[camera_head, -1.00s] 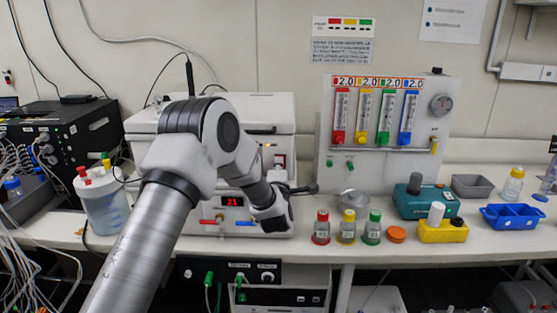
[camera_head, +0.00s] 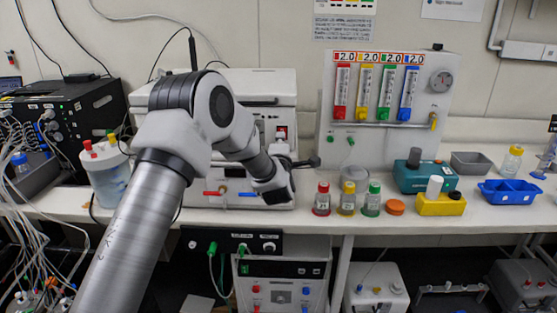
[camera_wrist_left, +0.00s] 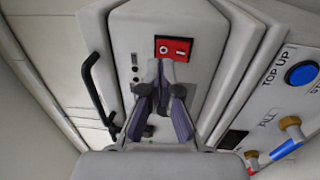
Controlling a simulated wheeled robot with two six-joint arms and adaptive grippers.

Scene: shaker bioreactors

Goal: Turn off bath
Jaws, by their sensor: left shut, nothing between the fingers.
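The bath is the white box (camera_head: 272,88) on the bench behind my left arm in the head view. Its red rocker switch (camera_head: 281,132) shows on the front, just above my left wrist. In the left wrist view the switch (camera_wrist_left: 175,48) is large, marked O and I. My left gripper (camera_wrist_left: 163,72) is shut and empty, with its tips just below the switch and overlapping its lower edge in the picture. I cannot tell whether they touch it. No lit digits show on the bath front now. My right gripper is not in view.
Red and blue taps (camera_head: 214,193) stick out low on the bath front. A round blue TOP UP button (camera_wrist_left: 302,74) is at the right in the wrist view. Several capped bottles (camera_head: 347,200) stand right of the bath. A gas panel (camera_head: 388,140) is behind them.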

